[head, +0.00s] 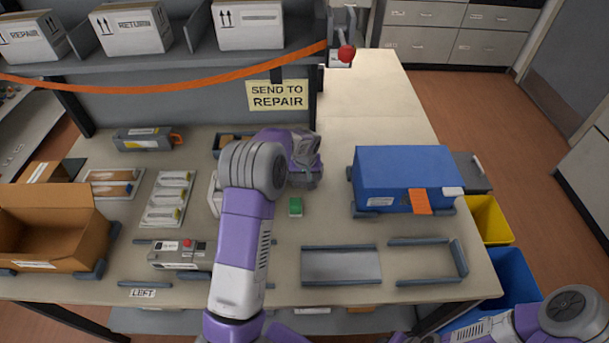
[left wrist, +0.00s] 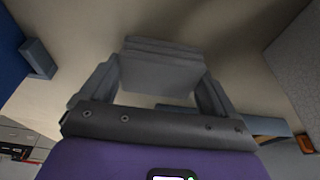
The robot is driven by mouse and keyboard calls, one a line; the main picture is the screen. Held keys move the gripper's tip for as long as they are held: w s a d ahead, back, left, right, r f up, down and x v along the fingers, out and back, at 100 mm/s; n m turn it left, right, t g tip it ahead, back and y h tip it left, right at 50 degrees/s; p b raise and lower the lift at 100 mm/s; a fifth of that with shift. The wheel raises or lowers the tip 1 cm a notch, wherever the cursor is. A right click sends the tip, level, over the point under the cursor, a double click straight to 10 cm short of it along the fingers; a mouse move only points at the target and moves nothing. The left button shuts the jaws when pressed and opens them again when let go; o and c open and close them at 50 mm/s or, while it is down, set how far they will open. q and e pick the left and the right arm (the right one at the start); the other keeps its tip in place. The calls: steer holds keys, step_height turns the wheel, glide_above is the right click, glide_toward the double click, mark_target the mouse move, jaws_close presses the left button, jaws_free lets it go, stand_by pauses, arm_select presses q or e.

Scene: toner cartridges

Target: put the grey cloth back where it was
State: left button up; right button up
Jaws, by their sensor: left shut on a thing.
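The grey cloth (left wrist: 162,72) shows in the left wrist view as a folded dark grey block between the two fingers of my left gripper (left wrist: 155,88). The gripper is shut on it. In the head view my left gripper (head: 304,178) is over the middle of the table, left of the blue box; the cloth cannot be told apart from the gripper there. My right arm shows at the lower right corner, but its gripper is out of view.
A blue box (head: 404,175) with an orange tab stands at the right. A green block (head: 296,206) lies near my gripper. A grey plate (head: 341,265) and empty rails (head: 427,242) are at the front. An open carton (head: 50,222) and a grey device (head: 178,254) stand left.

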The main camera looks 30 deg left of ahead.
arm_select(q)
steer(key=shift+f, duration=0.2)
steer(key=o, duration=0.7)
steer(key=shift+c, duration=0.2)
steer(key=shift+r, duration=0.15)
steer(key=shift+r, duration=0.3)
steer(key=p+v, duration=0.2)
steer(key=v, duration=0.9)
steer(key=shift+r, duration=0.3)
steer(key=shift+s, duration=0.1)
